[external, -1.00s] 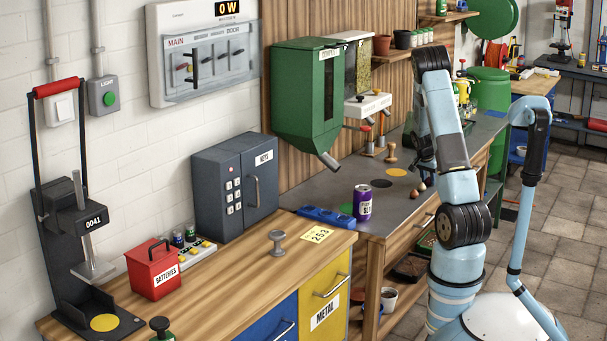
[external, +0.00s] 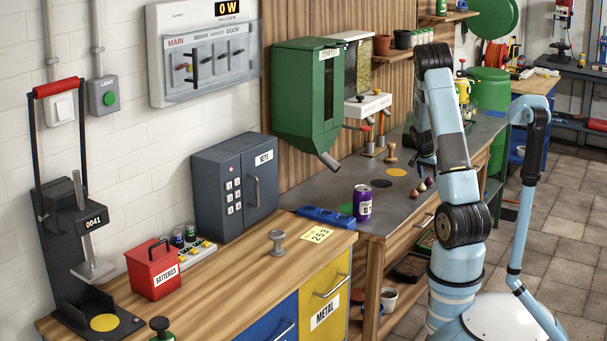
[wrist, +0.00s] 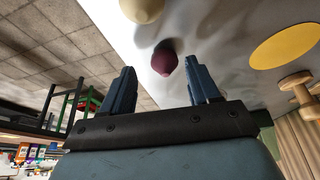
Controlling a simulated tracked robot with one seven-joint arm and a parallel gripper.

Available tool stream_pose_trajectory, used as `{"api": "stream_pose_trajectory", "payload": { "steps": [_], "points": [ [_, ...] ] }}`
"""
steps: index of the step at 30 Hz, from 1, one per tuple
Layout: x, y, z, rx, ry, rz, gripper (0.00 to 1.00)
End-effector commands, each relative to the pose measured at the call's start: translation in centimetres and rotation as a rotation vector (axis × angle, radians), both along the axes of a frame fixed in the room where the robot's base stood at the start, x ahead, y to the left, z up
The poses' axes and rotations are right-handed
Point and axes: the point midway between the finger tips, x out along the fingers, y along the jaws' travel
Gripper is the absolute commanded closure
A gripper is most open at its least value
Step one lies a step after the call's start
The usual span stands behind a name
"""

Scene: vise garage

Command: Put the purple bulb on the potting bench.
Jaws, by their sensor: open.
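The purple bulb (wrist: 165,60) shows in the wrist view against the grey potting bench top (wrist: 222,28). It lies just beyond my open fingertips, roughly in line with the gap between them, and nothing grips it. A cream bulb (wrist: 142,8) is beside it at the top edge. My gripper (wrist: 160,80) is open and empty. In the external view my gripper (external: 427,161) is low over the right part of the potting bench (external: 330,185), partly hidden by my arm. Small bulbs (external: 422,187) stand below it; their colours are hard to tell apart there.
A yellow disc (external: 396,172) and a wooden-handled tool (external: 391,153) are left of my gripper on the bench. A purple can (external: 362,203) stands at the bench's near end. The green hopper (external: 307,100) hangs over the back.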

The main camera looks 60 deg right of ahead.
Motion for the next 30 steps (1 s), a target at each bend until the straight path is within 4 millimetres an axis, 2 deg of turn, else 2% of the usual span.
{"api": "stream_pose_trajectory", "payload": {
  "steps": [6,13,18,26,30],
  "points": [
    [0.5,1.5,4.2,-0.007,-0.007,0.004,0.39],
    [0.6,2.9,7.6,-0.008,-0.008,0.005,0.39],
    [0.7,3.5,9.0,-0.008,-0.008,0.006,0.39],
    [0.8,3.8,9.5,-0.007,-0.009,0.009,0.39],
    [1.8,5.8,10.9,0.001,-0.021,0.060,0.39]
  ]
}}
